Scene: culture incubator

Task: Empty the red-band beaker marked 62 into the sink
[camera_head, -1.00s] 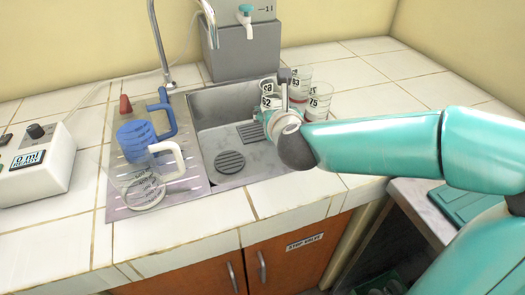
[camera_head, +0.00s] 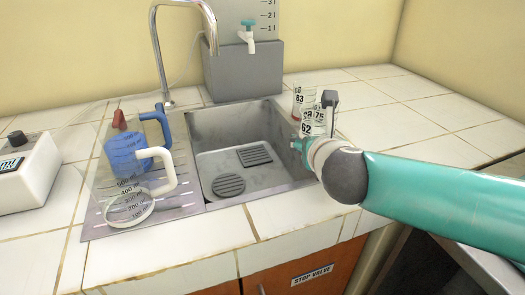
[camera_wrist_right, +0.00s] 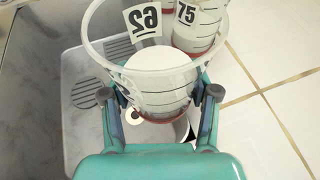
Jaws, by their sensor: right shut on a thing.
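The beaker marked 62 (camera_head: 308,126) is clear, with a black-on-white label. In the right wrist view this beaker (camera_wrist_right: 158,90) fills the middle, with a red band near its base and pale contents. My right gripper (camera_wrist_right: 160,108) is shut on it, one finger on each side. In the head view my right gripper (camera_head: 303,147) is at the sink's right edge, and the beaker looks roughly upright. The sink (camera_head: 210,165) is empty and lies just left of the beaker. My left gripper is not in view.
Beakers marked 83 (camera_head: 299,100) and 75 (camera_wrist_right: 190,28) stand close behind the held beaker. A drying board (camera_head: 100,222) left of the sink bears a blue jug (camera_head: 124,152) and a clear jug (camera_head: 130,208). A tap (camera_head: 156,50) rises behind the sink.

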